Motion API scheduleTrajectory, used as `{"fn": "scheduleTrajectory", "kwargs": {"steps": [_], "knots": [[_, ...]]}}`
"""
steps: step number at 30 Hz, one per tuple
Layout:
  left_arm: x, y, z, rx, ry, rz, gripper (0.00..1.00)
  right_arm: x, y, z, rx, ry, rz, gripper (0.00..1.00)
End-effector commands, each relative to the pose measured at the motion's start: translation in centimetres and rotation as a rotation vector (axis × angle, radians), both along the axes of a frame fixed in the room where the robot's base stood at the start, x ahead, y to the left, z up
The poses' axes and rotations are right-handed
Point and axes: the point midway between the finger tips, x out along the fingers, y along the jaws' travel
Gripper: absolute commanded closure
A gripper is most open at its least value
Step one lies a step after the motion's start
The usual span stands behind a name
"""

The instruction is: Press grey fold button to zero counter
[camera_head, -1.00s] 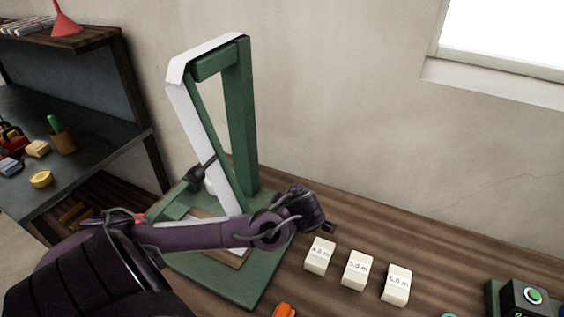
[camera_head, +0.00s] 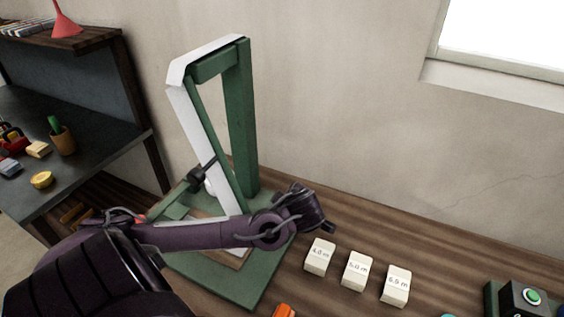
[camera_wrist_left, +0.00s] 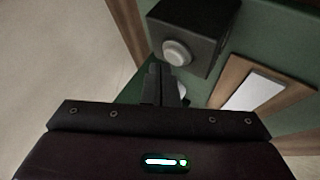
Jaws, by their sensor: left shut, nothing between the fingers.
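In the left wrist view a dark box (camera_wrist_left: 190,22) carries a round light grey button (camera_wrist_left: 177,53) on its face. My left gripper (camera_wrist_left: 158,70) is shut and empty, its narrow dark fingers just below and beside the button. I cannot tell whether they touch the box. A second pale round part (camera_wrist_left: 178,86) shows partly behind the fingers. In the head view my left arm crosses in front of the green stand (camera_head: 241,120); its fingers cannot be made out clearly there, and the grey button is not identifiable. My right gripper is not in view.
Three white labelled blocks (camera_head: 357,271) sit on the wooden table (camera_head: 430,265). A black box with a green button (camera_head: 533,297) stands at the lower right. A dark side table (camera_head: 90,125) with small objects is at left.

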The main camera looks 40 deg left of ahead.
Motion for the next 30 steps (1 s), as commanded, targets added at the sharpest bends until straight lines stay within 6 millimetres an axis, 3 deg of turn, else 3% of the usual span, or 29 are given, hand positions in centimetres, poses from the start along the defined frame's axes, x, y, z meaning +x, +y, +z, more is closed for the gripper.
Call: {"fn": "scheduleTrajectory", "kwargs": {"steps": [14, 30], "knots": [[0.0, 0.0, 0.8, 0.0, -0.002, 0.001, 1.0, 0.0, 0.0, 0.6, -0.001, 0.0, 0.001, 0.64], [0.0, 0.0, 5.7, 0.0, -0.003, 0.0, 1.0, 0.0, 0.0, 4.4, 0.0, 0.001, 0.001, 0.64]]}}
